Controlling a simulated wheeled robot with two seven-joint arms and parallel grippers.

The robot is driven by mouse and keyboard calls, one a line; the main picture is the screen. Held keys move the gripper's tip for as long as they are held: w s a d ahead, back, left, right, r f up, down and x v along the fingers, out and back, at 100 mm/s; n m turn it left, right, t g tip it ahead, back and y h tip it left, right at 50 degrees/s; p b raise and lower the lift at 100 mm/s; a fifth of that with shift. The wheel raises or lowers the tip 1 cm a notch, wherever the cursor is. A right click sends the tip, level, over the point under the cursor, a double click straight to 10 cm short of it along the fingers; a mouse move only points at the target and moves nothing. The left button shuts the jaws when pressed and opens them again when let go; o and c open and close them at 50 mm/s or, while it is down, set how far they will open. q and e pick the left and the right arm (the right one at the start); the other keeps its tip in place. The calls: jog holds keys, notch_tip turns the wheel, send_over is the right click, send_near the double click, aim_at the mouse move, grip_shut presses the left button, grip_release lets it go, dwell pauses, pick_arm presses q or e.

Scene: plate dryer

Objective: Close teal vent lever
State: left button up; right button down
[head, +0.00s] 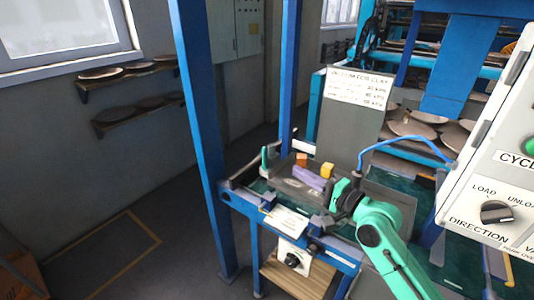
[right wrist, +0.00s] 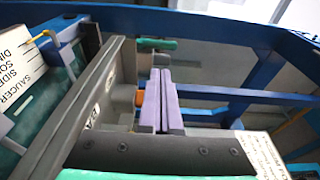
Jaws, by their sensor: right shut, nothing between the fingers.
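A small upright teal lever (head: 264,160) stands at the far left end of the bench fixture in the head view. In the right wrist view a teal-green bar (right wrist: 155,44), probably the same lever, lies just beyond my fingertips with a gap that I cannot measure. My right gripper (head: 296,170) reaches in from the lower right on a teal arm. Its two lavender fingers (right wrist: 160,73) are shut together with nothing between them, pointing toward the lever's side of the fixture. My left gripper is not in view.
An orange block (head: 302,159) and a yellow block (head: 327,170) sit close to the fingers. A grey panel labelled for vacuum and clay (head: 358,88) rises behind. A blue post (head: 202,130) stands left of the bench. A white control box (head: 495,165) fills the right side.

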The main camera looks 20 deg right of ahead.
aim_at(265, 158)
jog(key=w+p, duration=0.1)
jog(key=w+a+r+p, duration=0.1)
jog(key=shift+w+a+r, duration=0.1)
jog(key=shift+w+a, duration=0.2)
jog(key=shift+w, duration=0.1)
jog(key=x, duration=0.3)
jog(key=p+x, duration=0.1)
jog(key=x, duration=0.1)
jog(key=shift+f, duration=0.4)
jog(key=shift+w+a, duration=0.15)
jog(key=shift+w, duration=0.05)
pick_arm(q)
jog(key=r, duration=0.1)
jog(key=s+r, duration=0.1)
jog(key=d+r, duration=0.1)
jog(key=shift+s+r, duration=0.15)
pick_arm(e)
jog(key=shift+s, duration=0.1)
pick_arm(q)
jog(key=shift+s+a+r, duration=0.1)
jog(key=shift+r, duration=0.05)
